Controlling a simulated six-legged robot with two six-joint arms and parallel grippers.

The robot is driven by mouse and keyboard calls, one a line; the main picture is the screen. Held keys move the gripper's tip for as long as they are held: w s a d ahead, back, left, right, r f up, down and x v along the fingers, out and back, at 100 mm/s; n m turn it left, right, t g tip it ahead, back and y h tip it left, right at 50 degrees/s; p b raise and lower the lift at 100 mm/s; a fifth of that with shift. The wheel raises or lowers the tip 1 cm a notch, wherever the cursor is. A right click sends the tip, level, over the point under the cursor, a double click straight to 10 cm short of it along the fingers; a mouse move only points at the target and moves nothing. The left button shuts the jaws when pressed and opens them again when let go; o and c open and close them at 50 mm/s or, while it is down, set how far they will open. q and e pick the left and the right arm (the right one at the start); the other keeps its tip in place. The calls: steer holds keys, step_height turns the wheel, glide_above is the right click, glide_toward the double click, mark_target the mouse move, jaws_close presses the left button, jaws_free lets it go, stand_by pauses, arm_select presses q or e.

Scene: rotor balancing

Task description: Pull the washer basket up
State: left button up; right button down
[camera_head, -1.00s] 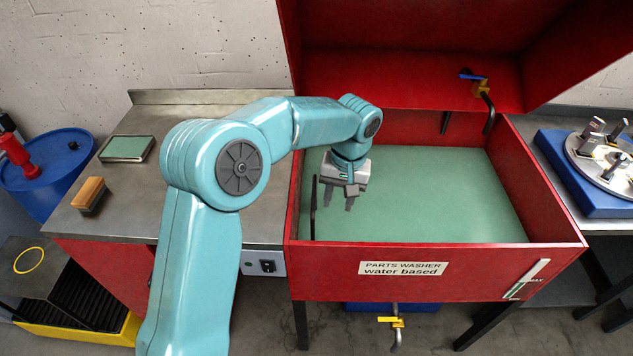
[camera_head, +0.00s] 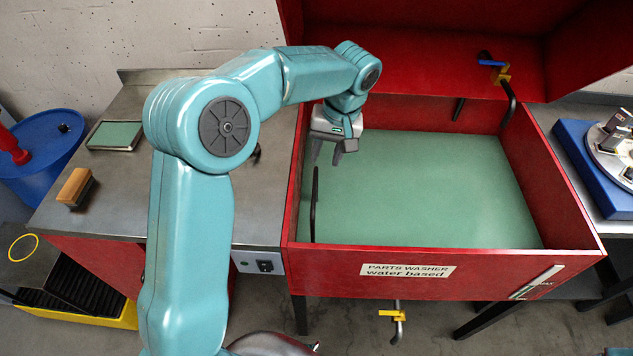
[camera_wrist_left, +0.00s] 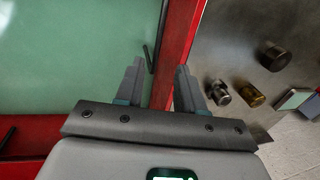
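The red parts washer (camera_head: 480,270) holds a flat, opaque green liquid (camera_head: 430,200). A thin black upright bar (camera_head: 315,205) stands at the tank's left side, probably the basket's handle. The basket itself is hidden under the liquid. My left gripper (camera_head: 327,156) is open and empty over the tank's back left part, behind and above the bar. In the left wrist view, the bar (camera_wrist_left: 148,58) shows near one fingertip of the gripper (camera_wrist_left: 158,78), with the red tank wall beyond. I cannot tell whether they touch. My right gripper is out of view.
The raised red lid (camera_head: 400,70) and a tap with a blue lever (camera_head: 490,62) stand behind the tank. The steel bench (camera_head: 130,200) at left holds a brush (camera_head: 75,187), a green-topped tray (camera_head: 115,135) and several small metal parts (camera_wrist_left: 252,95). A blue-based fixture (camera_head: 585,170) stands right.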

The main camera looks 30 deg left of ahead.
mark_target(315, 191)
arm_select(q)
steer(key=f, duration=0.3)
steer(key=s+a+f, duration=0.1)
steer(key=f, duration=0.3)
steer(key=f+p, duration=0.1)
steer(key=f, duration=0.2)
steer(key=shift+s+a+f, duration=0.25)
steer(key=shift+f, duration=0.15)
steer(key=shift+w+a+f, duration=0.1)
steer(key=shift+f, duration=0.15)
steer(key=shift+r, duration=0.1)
jaws_close()
